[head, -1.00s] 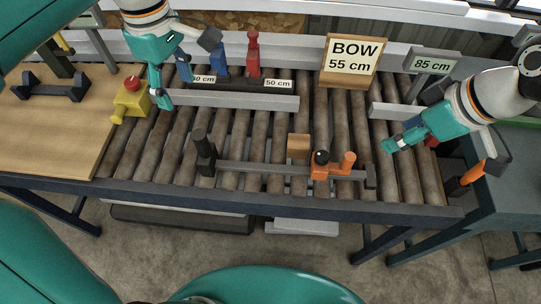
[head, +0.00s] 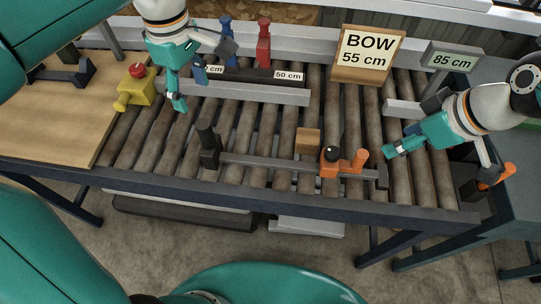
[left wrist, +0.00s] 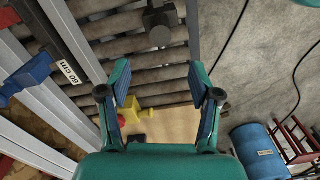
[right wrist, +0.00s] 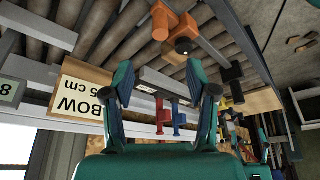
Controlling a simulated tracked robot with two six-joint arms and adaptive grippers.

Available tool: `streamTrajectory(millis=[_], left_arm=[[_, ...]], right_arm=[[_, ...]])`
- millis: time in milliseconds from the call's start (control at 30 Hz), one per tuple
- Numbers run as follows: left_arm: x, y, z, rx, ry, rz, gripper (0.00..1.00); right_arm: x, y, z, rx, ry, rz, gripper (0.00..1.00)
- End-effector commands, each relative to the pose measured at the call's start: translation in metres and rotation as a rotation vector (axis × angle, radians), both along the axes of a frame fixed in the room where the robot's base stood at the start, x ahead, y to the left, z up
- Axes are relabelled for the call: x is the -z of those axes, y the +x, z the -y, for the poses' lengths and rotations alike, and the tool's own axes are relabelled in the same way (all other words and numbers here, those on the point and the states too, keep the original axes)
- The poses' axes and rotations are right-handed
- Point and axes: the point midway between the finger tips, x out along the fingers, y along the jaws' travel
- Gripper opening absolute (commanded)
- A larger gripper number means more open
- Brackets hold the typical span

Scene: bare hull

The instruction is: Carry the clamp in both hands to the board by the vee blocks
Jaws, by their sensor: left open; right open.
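The bar clamp lies across the rollers; its grey bar (head: 265,163) has a black jaw and post (head: 208,145) at the left and an orange head (head: 345,162) at the right. My left gripper (head: 177,100) is open and empty, above the rollers, behind and left of the black end. That black end also shows in the left wrist view (left wrist: 160,25). My right gripper (head: 395,151) is open and empty, just right of and behind the orange head, which also shows in the right wrist view (right wrist: 172,25). The wooden board (head: 50,125) is at the left, with dark vee blocks (head: 62,73) on it.
A yellow piece with a red knob (head: 136,88) stands at the board's right edge. A wooden block (head: 308,140) is behind the clamp bar. A rack with a blue clamp (head: 227,58) and a red clamp (head: 263,45), and a BOW sign (head: 367,53), stand at the back.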

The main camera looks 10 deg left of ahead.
Motion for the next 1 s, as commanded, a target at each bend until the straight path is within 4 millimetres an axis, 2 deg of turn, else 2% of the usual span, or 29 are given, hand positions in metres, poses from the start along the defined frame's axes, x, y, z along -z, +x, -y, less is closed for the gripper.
streamTrajectory(millis=[400,600,800,1000], left_arm=[[0.083,-0.001,-0.001,0.000,0.002,-0.006,0.63],[0.117,-0.001,0.000,0.001,0.000,-0.003,0.63],[0.138,0.000,-0.001,0.000,0.001,-0.002,0.63],[0.143,0.000,0.000,0.000,0.000,0.001,0.63]], right_arm=[[0.078,0.021,-0.022,0.000,0.000,-0.007,0.57],[0.109,0.030,-0.032,0.000,0.000,-0.004,0.57],[0.127,0.037,-0.037,0.001,0.000,-0.003,0.57],[0.132,0.038,-0.038,0.001,0.000,0.000,0.57]])
